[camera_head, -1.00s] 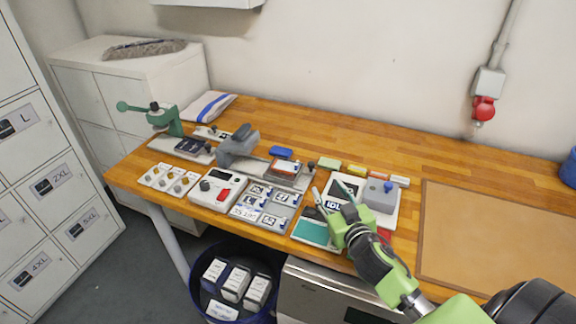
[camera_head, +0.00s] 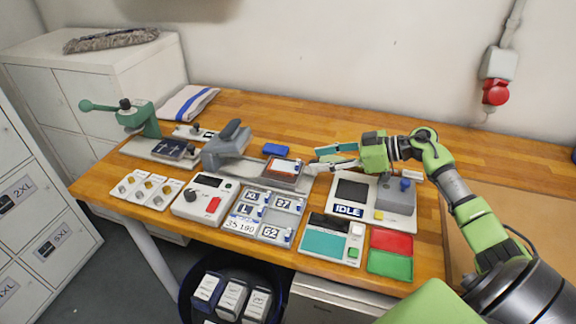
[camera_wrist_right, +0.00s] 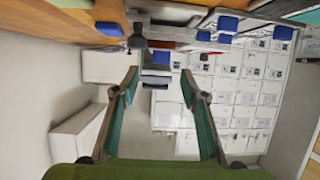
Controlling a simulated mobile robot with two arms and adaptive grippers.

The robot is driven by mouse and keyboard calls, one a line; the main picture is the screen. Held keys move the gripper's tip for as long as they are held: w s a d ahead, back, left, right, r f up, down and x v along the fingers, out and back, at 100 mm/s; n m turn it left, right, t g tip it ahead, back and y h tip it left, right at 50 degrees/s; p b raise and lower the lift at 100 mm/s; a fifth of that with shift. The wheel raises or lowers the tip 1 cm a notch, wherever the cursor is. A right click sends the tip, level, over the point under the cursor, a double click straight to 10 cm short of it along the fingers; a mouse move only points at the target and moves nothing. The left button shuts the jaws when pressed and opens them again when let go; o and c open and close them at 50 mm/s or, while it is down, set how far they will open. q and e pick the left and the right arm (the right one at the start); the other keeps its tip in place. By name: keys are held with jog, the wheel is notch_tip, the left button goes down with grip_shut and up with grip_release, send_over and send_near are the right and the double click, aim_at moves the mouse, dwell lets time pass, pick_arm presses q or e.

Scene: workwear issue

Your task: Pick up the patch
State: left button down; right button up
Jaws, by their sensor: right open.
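I cannot tell for certain which thing is the patch. A small flat piece with an orange-red and white top (camera_head: 283,166) lies on a grey tray beside the grey clamp-like press (camera_head: 226,146), in the head view. My right gripper (camera_head: 320,159) is open and empty in the head view. Its fingers point left, with the tips a little to the right of that piece and seemingly above the bench. In the right wrist view the open fingers (camera_wrist_right: 160,82) show with nothing between them. My left gripper is not in view.
On the wooden bench (camera_head: 300,117) stand a blue block (camera_head: 275,149), a tray of labelled tags (camera_head: 270,215), a white control box (camera_head: 205,197), an IDLE station (camera_head: 350,211) and red and green pads (camera_head: 390,243). A green hand press (camera_head: 140,117) stands left.

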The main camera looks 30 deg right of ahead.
aim_at(300, 163)
jog(key=p+x, duration=0.1)
jog(key=x, duration=0.5)
jog(key=shift+w+a, duration=0.1)
jog(key=shift+a, duration=0.05)
jog(key=shift+w+a+f, duration=0.25)
jog(key=shift+w+a, duration=0.05)
jog(key=shift+w, duration=0.05)
jog(key=c, duration=0.6)
